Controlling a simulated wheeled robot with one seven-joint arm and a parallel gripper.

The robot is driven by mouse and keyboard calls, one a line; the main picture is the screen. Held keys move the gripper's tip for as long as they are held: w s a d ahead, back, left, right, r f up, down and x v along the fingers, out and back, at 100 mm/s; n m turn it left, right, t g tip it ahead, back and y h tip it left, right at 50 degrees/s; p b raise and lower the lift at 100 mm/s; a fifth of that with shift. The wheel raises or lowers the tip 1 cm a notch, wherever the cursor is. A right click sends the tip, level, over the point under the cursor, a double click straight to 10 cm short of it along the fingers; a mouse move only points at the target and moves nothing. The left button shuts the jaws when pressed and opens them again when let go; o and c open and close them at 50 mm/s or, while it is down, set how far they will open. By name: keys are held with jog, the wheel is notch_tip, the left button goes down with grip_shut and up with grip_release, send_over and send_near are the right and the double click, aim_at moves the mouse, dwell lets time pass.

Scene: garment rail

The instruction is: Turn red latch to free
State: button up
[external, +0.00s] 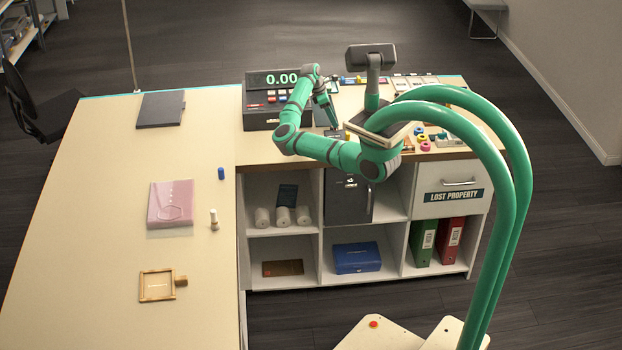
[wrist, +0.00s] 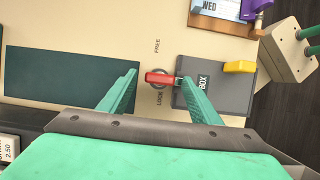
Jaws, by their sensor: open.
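In the wrist view the red latch (wrist: 160,78) lies crosswise on the pale counter over a round grey mount. The word FREE is printed above it and LOCK below it. Its right end reaches the edge of a dark grey box (wrist: 215,95) lettered BOX. My gripper (wrist: 158,77) is open, with one green finger left of the latch and the other near its right end, over the box edge. I cannot tell whether a finger touches it. In the external view my gripper (external: 334,122) is over the back counter; the latch cannot be made out there.
A dark green mat (wrist: 65,75) lies left of the latch. A yellow piece (wrist: 239,67) sits at the box's upper right. The cash register (external: 268,116) stands left of my arm in the external view.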

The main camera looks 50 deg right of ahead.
jog(key=shift+s+d+f, duration=0.1)
jog(key=shift+s+f, duration=0.05)
jog(key=shift+f, duration=0.2)
jog(key=shift+c, duration=0.4)
jog(key=c, duration=1)
jog(key=shift+o, duration=0.2)
